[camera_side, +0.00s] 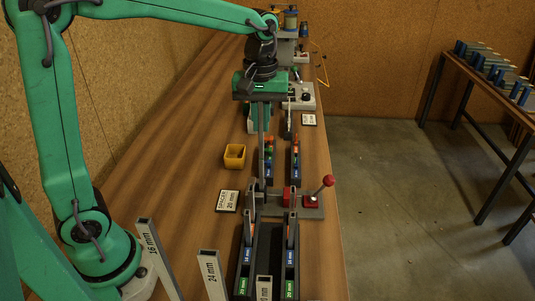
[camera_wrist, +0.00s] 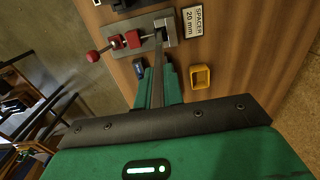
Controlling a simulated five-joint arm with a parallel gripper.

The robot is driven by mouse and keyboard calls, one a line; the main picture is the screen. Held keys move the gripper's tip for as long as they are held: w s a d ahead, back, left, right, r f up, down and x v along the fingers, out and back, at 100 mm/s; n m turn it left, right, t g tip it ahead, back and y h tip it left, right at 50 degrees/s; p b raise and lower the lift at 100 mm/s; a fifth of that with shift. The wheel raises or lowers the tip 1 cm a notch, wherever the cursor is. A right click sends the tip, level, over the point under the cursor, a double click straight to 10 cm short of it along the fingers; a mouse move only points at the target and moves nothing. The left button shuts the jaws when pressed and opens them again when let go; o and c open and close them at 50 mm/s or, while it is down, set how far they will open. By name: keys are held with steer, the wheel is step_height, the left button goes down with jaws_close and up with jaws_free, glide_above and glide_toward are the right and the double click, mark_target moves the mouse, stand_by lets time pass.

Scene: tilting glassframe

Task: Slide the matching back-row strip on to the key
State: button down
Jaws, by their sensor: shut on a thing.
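My gripper (camera_side: 263,118) points down over the bench and is shut on a narrow grey strip (camera_wrist: 157,92). In the wrist view the strip runs between the green fingers towards a small grey clamp block (camera_wrist: 165,30); I cannot tell whether they touch. In the side view, a rack with coloured labelled pieces (camera_side: 296,168) stands just right of the gripper. A near holder (camera_side: 265,245) has two labelled uprights, with blue and green labels. A card reading "SPACER 20 mm" (camera_side: 228,201) lies left of the clamp. I cannot tell which part is the key.
A yellow bin (camera_side: 235,155) stands left of the gripper. A lever with a red knob (camera_side: 328,181) rises at the right bench edge beside a red block (camera_side: 288,197). Bars marked 16 mm (camera_side: 152,243) and 24 mm (camera_side: 210,268) stand in front. Bare bench lies around the bin.

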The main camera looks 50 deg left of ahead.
steer(key=c, duration=1.4)
jaws_free()
steer(key=shift+c, duration=0.2)
step_height(320, 180, up, 8)
steer(key=shift+f, duration=0.1)
steer(key=s+a+f+m+t, duration=0.1)
steer(key=s+f+m+t, duration=0.1)
steer(key=s, duration=0.6)
steer(key=s+a+f+m+t, duration=0.1)
steer(key=s+f+m+t, duration=0.2)
steer(key=s+m, duration=0.4)
steer(key=shift+s+a+f+t, duration=0.2)
steer(key=shift+s+f+t, duration=0.1)
steer(key=shift+s+f, duration=0.55)
